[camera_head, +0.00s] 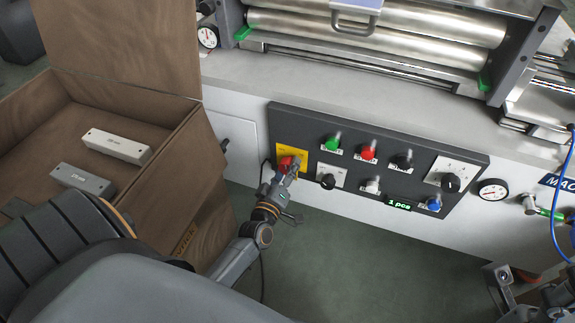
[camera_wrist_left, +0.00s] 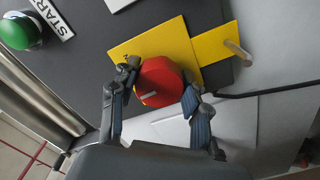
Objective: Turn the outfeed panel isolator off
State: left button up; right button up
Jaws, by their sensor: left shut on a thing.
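The isolator is a red rotary knob (camera_wrist_left: 158,84) on a yellow plate (camera_wrist_left: 182,45), at the left end of a dark control panel (camera_head: 310,130). In the head view the yellow plate (camera_head: 292,153) and part of the red knob (camera_head: 284,163) show behind my left gripper (camera_head: 291,168). In the left wrist view my left gripper (camera_wrist_left: 157,90) has one finger on each side of the knob and is shut on it. A pale mark shows on the knob's face; its position label is mostly hidden. Part of my right arm (camera_head: 508,287) shows at the lower right; its jaw state is unclear.
Green (camera_head: 332,143), red (camera_head: 368,153) and black (camera_head: 403,161) controls sit right of the isolator, with a green "1 pcs" display (camera_head: 398,205) below. A wooden box (camera_head: 150,160) holding grey blocks stands at left. Rollers (camera_head: 400,20) lie above. The floor below is clear.

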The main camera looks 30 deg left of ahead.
pick_arm(q)
jog(key=n, duration=0.3)
jog(key=shift+r+n, duration=0.1)
jog(key=shift+n, duration=0.3)
jog(key=n, duration=0.4)
jog(key=shift+n, duration=0.4)
jog(key=o, duration=1.2)
jog(key=shift+c, duration=0.2)
jog(key=v, duration=1.2)
